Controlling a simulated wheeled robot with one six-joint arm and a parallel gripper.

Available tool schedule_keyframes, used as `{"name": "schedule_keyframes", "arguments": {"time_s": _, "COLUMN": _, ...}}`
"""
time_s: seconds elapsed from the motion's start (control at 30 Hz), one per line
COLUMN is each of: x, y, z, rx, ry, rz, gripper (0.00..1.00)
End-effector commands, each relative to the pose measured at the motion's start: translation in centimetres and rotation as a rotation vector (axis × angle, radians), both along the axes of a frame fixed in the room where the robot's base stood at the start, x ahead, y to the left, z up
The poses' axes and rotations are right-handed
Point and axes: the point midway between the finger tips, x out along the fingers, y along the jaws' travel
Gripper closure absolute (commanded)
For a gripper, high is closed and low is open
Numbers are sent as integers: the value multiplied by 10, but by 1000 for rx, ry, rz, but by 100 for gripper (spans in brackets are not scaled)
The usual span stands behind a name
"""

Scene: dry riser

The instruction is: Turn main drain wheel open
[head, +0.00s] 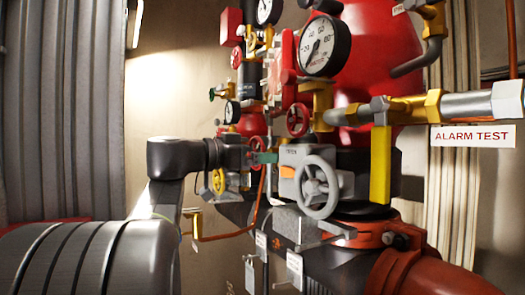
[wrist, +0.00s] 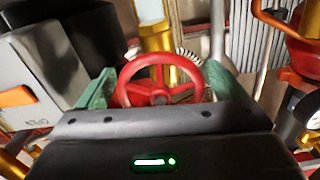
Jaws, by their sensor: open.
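A red spoked handwheel (wrist: 160,92) sits in the middle of the wrist view, in front of a brass fitting. My gripper (wrist: 164,84) is open, with one green finger on each side of this wheel. I cannot tell whether the fingers touch the rim. In the head view my gripper (head: 264,158) reaches in from the left, its green fingers beside the valves. A bit of red rim (head: 257,143) shows just behind it, mostly hidden. No readable label marks which wheel is the main drain.
A grey handwheel (head: 318,187) on a grey box stands close right of my gripper. A yellow lever (head: 380,165) hangs farther right. Gauges and pipes crowd around.

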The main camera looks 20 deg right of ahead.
Motion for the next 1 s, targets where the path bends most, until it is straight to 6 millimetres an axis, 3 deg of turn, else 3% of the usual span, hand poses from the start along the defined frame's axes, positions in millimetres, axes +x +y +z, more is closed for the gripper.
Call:
{"name": "schedule_keyframes", "arguments": {"time_s": 0.27, "x": 0, "y": -1, "z": 0, "rx": 0, "ry": 0, "rz": 0, "gripper": 9}}
{"name": "schedule_keyframes", "arguments": {"time_s": 0.5, "x": 0, "y": -1, "z": 0, "rx": 0, "ry": 0, "rz": 0, "gripper": 52}}
{"name": "schedule_keyframes", "arguments": {"time_s": 1.0, "x": 0, "y": -1, "z": -1, "rx": -9, "ry": 111, "rz": 0, "gripper": 54}}
